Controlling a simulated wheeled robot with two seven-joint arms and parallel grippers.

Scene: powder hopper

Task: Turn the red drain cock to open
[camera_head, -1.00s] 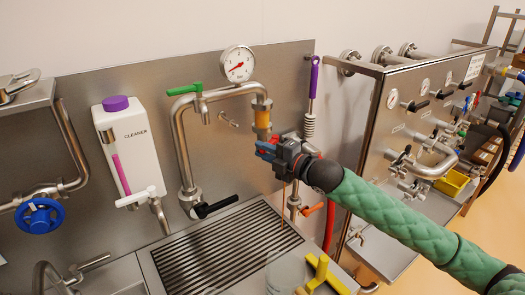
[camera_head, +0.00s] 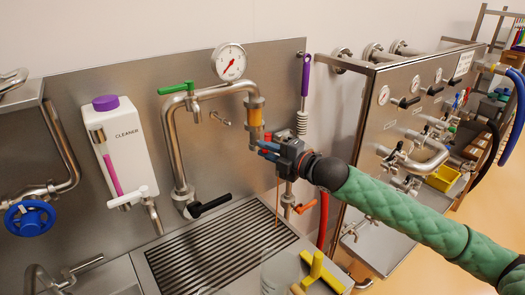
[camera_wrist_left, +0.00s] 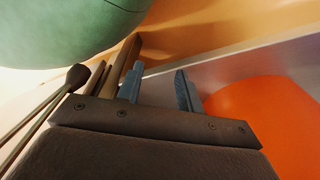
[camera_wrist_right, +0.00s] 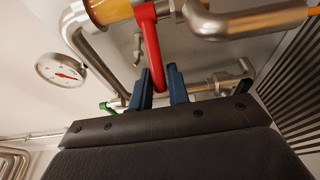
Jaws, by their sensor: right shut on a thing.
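The red drain cock's lever (camera_wrist_right: 152,48) shows in the right wrist view, running down from the pipe under the amber sight glass to my fingers. My right gripper (camera_wrist_right: 158,88) is shut on its lower end. In the head view my right gripper (camera_head: 262,149) is just below the amber sight glass (camera_head: 255,117) and hides most of the lever. A thin orange-brown streak (camera_head: 277,203) hangs below the gripper, over the grating. My left gripper (camera_wrist_left: 158,92) is open and empty in its wrist view, with an orange surface (camera_wrist_left: 265,115) close beside it.
A slatted drain grating (camera_head: 215,250) lies below. A black-handled valve (camera_head: 209,205), a green-handled valve (camera_head: 176,88) and a gauge (camera_head: 230,62) are on the left. An orange-handled valve (camera_head: 305,206) and a purple-handled rod (camera_head: 306,75) stand on the right.

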